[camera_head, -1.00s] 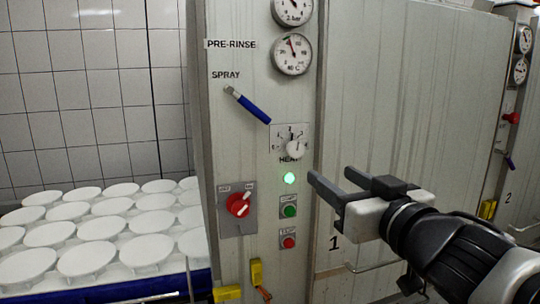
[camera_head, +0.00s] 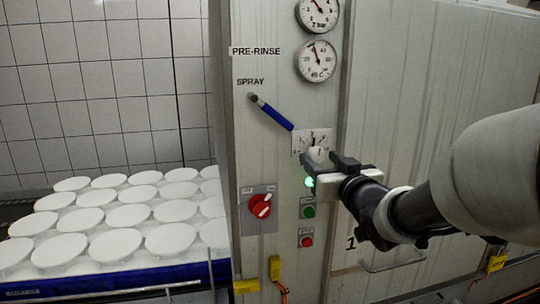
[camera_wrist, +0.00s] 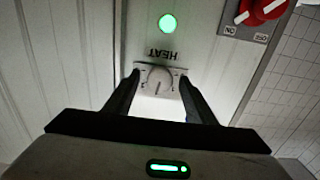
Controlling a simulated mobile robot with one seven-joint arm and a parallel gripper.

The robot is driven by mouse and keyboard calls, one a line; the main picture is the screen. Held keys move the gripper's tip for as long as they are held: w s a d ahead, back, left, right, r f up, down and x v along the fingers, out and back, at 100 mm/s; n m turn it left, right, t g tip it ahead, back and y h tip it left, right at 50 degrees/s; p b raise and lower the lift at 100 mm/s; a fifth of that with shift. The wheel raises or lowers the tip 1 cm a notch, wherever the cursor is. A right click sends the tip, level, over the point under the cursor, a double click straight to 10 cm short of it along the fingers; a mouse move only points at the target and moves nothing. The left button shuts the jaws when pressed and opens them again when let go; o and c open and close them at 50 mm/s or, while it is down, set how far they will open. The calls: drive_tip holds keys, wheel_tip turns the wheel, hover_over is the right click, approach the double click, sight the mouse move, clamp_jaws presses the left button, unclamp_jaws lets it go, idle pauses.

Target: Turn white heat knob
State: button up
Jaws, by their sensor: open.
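The white heat knob (camera_head: 318,154) sits on a small scale plate (camera_head: 309,138) on the grey machine panel, below the blue spray lever. My gripper (camera_head: 322,162) is at the knob in the head view, its fingers overlapping the knob's lower part. In the wrist view the picture is upside down. The knob (camera_wrist: 160,80) shows there between the two dark fingers of my open gripper (camera_wrist: 158,92), with a gap on each side. I cannot tell whether a finger touches the knob.
The panel also carries a blue spray lever (camera_head: 272,112), a red rotary switch (camera_head: 261,206), a lit green lamp (camera_head: 309,182), a green button (camera_head: 309,211), a red button (camera_head: 306,241) and a gauge (camera_head: 317,61). White moulds (camera_head: 114,243) stand at the left.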

drive_tip(key=shift+w+a, duration=0.1)
drive_tip(key=shift+w, duration=0.5)
drive_tip(key=c, duration=1)
drive_tip(key=n+b, duration=0.1)
drive_tip(key=b, duration=0.1)
drive_tip(key=shift+f+b, duration=0.25)
drive_tip(key=shift+b, duration=0.1)
drive_tip(key=shift+r+n+b, duration=0.2)
drive_tip(key=shift+n+b, duration=0.2)
drive_tip(key=o, duration=1)
drive_tip(key=shift+s, duration=0.1)
